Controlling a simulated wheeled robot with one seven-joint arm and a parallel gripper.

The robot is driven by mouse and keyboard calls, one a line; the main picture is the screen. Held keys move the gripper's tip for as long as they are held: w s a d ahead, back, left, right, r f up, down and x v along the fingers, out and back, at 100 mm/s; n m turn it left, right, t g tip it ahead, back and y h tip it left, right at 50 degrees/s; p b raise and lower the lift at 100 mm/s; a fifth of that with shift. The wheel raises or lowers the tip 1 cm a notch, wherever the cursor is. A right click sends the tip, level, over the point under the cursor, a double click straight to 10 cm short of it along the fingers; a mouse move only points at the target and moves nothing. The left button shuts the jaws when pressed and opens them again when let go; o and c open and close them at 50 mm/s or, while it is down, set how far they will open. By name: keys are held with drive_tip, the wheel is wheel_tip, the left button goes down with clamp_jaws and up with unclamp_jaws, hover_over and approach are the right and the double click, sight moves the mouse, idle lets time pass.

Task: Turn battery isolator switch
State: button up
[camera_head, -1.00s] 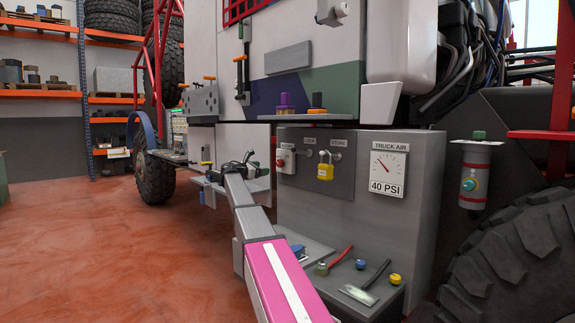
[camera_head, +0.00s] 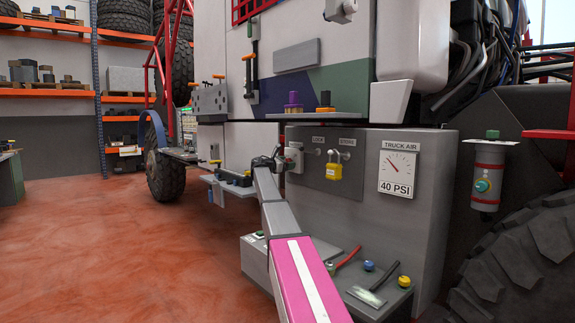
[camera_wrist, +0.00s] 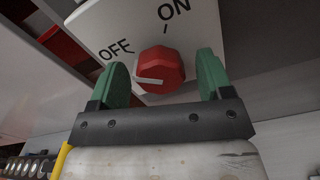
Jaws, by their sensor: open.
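The battery isolator switch is a red faceted knob (camera_wrist: 160,66) on a white plate (camera_wrist: 88,27) marked OFF at left and ON at upper right. The knob's white pointer line points left, a little below the OFF mark. In the head view the switch box (camera_head: 296,150) is at the left end of the grey panel, its knob mostly hidden by my gripper (camera_head: 278,160). In the wrist view my gripper (camera_wrist: 163,63) is open, its green fingers on either side of the knob, with a small gap visible on each side.
A low ledge with knobs and levers (camera_head: 375,297) juts out below. A shelf with small parts (camera_head: 238,187) is at left. The red floor at left is clear.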

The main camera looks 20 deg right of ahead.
drive_tip(key=shift+w+d, duration=0.1)
drive_tip(key=shift+d, duration=0.15)
drive_tip(key=c, duration=0.9)
drive_tip(key=shift+c, duration=0.2)
drive_tip(key=shift+m, duration=0.4)
drive_tip(key=m, duration=0.3)
drive_tip(key=shift+m, duration=0.4)
drive_tip(key=m, duration=0.4)
drive_tip(key=shift+m, duration=0.3)
drive_tip(key=m, duration=0.8)
drive_tip(key=shift+m, duration=0.3)
